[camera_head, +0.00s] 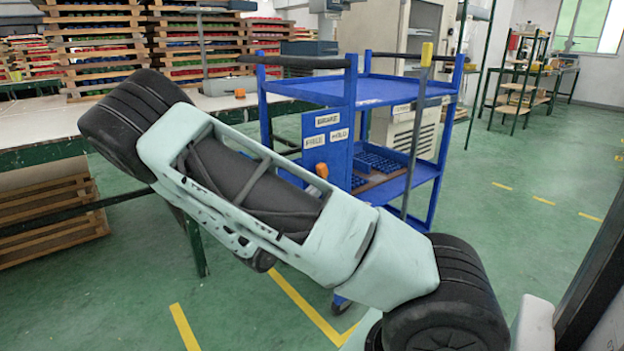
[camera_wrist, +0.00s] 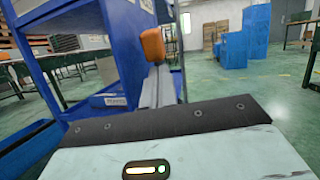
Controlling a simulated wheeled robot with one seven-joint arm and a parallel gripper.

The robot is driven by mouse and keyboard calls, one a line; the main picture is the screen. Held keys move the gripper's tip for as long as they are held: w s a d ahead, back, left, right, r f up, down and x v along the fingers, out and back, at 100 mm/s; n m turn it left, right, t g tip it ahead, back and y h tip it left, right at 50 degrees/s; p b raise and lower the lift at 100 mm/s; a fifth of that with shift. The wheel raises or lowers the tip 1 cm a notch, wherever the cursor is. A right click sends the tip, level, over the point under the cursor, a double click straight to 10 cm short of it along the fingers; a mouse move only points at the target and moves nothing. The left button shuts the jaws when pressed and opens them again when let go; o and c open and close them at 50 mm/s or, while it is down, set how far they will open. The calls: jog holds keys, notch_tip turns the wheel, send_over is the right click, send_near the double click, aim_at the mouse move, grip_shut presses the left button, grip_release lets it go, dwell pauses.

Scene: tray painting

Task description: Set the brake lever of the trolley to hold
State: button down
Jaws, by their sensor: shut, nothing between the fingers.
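The blue trolley (camera_head: 362,92) stands in the middle of the head view. Its side panel (camera_head: 338,160) carries the labels BRAKE, FREE and HOLD. The orange knob of the brake lever (camera_head: 322,170) shows below the labels, slightly closer under FREE; the rest of the lever is hidden by my arm. In the wrist view the orange knob (camera_wrist: 153,46) is straight ahead, just beyond and above the narrow grey fingers of my gripper (camera_wrist: 158,75). The fingers look shut together and empty. I cannot tell whether they touch the lever. My gripper is hidden in the head view.
A grey bar with a yellow grip (camera_head: 427,55) rises at the trolley's right side. A workbench (camera_head: 50,125) and stacked wooden pallets (camera_head: 100,45) stand at left. The green floor (camera_head: 530,230) to the right is open. Blue crates (camera_wrist: 232,50) stand beyond in the wrist view.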

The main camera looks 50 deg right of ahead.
aim_at(326, 177)
jog(key=y+p, duration=0.1)
jog(key=p, duration=0.1)
jog(key=d+r+y+p, duration=0.1)
jog(key=p, duration=0.1)
jog(key=d+r+y+p, duration=0.1)
jog(key=p, duration=0.2)
jog(key=shift+s+r+m, duration=0.1)
jog(key=shift+s+m, duration=0.15)
jog(key=shift+m, duration=0.15)
jog(key=shift+s+d+y+p, duration=0.1)
jog(key=shift+d+y+p, duration=0.3)
jog(key=shift+p, duration=0.35)
jog(key=shift+d+p, duration=0.35)
jog(key=shift+p, duration=0.2)
jog(key=shift+a+p, duration=0.25)
jog(key=shift+p, duration=0.05)
jog(key=a+r+p, duration=0.1)
jog(key=a+p, duration=0.2)
jog(key=a, duration=1)
jog(key=shift+w+a+r, duration=0.15)
jog(key=shift+w+r, duration=0.05)
jog(key=shift+r, duration=0.2)
